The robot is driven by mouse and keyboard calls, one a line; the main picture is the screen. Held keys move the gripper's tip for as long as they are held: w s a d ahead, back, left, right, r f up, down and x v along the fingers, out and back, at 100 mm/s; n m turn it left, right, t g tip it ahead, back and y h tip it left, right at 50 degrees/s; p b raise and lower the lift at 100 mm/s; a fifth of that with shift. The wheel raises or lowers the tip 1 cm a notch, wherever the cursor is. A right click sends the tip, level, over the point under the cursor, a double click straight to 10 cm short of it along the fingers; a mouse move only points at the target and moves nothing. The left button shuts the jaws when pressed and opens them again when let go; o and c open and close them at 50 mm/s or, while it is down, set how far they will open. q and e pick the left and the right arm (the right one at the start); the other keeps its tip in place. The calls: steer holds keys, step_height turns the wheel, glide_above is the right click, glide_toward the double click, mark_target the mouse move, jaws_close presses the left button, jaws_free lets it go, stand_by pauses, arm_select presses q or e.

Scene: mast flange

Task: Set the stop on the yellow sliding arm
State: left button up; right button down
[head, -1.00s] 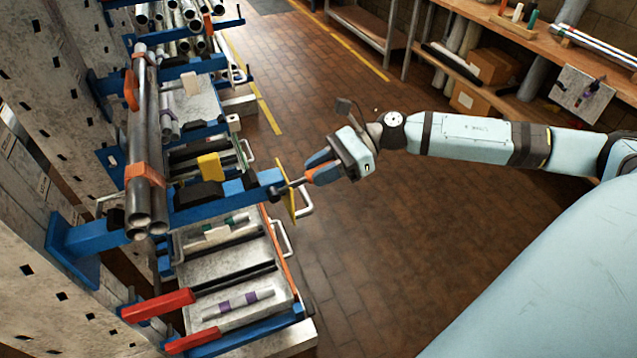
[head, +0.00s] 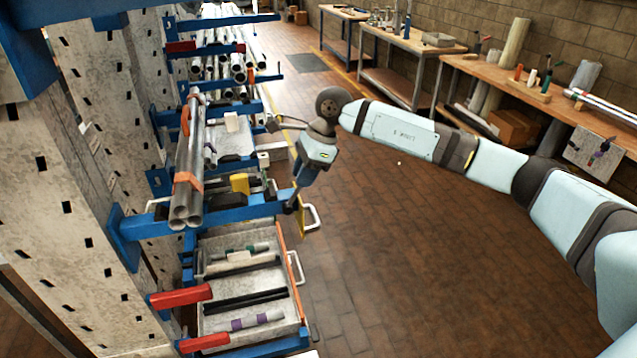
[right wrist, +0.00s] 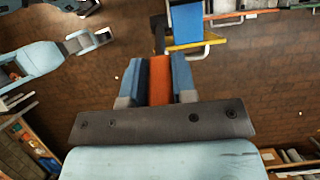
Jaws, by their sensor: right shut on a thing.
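A blue arm (head: 230,212) sticks out of the rack, with a yellow plate (head: 300,222) near its outer end and a yellow block (head: 240,183) further in. My right gripper (head: 296,197) is at that outer end, pointing steeply down. In the right wrist view my right gripper (right wrist: 158,75) is shut on an orange handle (right wrist: 160,80). A dark shaft (right wrist: 158,35) runs from the handle to the end of the blue arm. The shaft's contact point is mostly hidden in the head view. A light blue part of my left arm (right wrist: 30,68) seems to show; its jaws are unclear.
Steel pipes (head: 190,165) strapped in orange lie across the blue arm. A drawer tray (head: 245,290) and red-tipped arms (head: 180,296) are below. White handles (head: 312,217) stick out beside the yellow plate. The brick floor to the right is clear, up to the workbenches (head: 480,78).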

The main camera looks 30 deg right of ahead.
steer(key=h, duration=0.1)
steer(key=a, duration=0.1)
steer(key=a+r+h, duration=0.1)
steer(key=shift+w+a+g+h, duration=0.2)
steer(key=shift+w+g+h, duration=0.1)
steer(key=shift+w+a+g+h, duration=0.15)
steer(key=shift+a+g+h, duration=0.05)
steer(key=shift+a+h, duration=0.55)
steer(key=shift+w+a+g+h, duration=0.2)
steer(key=shift+a+h, duration=0.35)
steer(key=shift+h, duration=0.3)
steer(key=shift+s, duration=0.1)
steer(key=c, duration=0.9)
jaws_free()
steer(key=shift+f, duration=0.1)
steer(key=r+b, duration=0.1)
steer(key=r, duration=0.3)
steer(key=a+r+b, duration=0.1)
steer(key=r, duration=0.4)
steer(key=r+b, duration=0.1)
steer(key=r, duration=0.3)
steer(key=shift+w+a+r, duration=0.2)
steer(key=shift+a+r, duration=0.05)
steer(key=shift+r, duration=0.15)
